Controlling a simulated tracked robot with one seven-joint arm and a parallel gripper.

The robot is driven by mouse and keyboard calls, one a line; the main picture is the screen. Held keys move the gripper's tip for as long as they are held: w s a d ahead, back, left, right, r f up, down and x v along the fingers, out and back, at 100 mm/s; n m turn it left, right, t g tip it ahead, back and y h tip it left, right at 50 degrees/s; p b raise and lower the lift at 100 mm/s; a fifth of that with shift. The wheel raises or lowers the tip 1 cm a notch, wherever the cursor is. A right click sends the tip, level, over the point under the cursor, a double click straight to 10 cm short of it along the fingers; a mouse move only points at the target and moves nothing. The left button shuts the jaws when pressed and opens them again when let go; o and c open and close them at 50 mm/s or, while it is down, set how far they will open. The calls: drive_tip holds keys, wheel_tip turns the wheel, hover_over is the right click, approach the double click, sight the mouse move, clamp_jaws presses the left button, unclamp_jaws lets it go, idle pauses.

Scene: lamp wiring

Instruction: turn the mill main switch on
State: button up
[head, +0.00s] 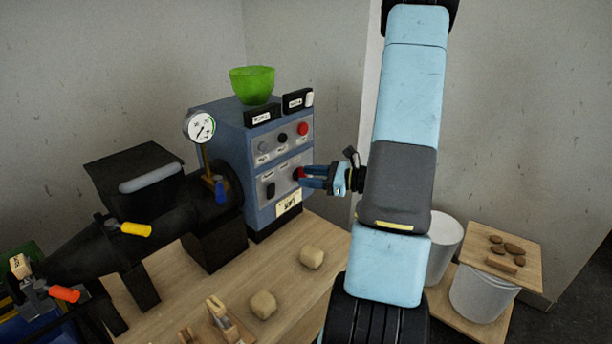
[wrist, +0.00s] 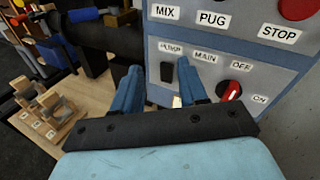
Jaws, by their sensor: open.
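The mill control box (head: 231,150) is blue with two light grey panels. On the lower panel, the main switch (wrist: 232,92) is a red rotary knob between the OFF and ON labels; which label it points to is hard to tell. In the head view the main switch (head: 298,173) is partly covered by the fingertips. My gripper (head: 304,177) is open and empty at the right side of that panel. In the wrist view my gripper (wrist: 160,72) has its fingers apart, the right one just left of the red knob. Contact is not clear.
A black pump rocker (wrist: 167,72) sits left on the lower panel. MIX, PUG and red STOP (head: 303,129) controls are above. A green bowl (head: 252,85) stands on the box. Clay lumps (head: 311,257) lie on the wooden table (head: 300,310). A wall stands behind.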

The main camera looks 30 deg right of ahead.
sight(302, 176)
drive_tip(key=d+f+m+t+h, duration=0.5)
drive_tip(key=d+f+m, duration=0.25)
drive_tip(key=d, duration=0.25)
drive_tip(key=x, duration=1.3)
drive_tip(key=shift+w+d+f, duration=0.15)
drive_tip(key=shift+w+f, duration=0.05)
drive_tip(key=shift+f, duration=0.1)
drive_tip(key=shift+c, duration=0.4)
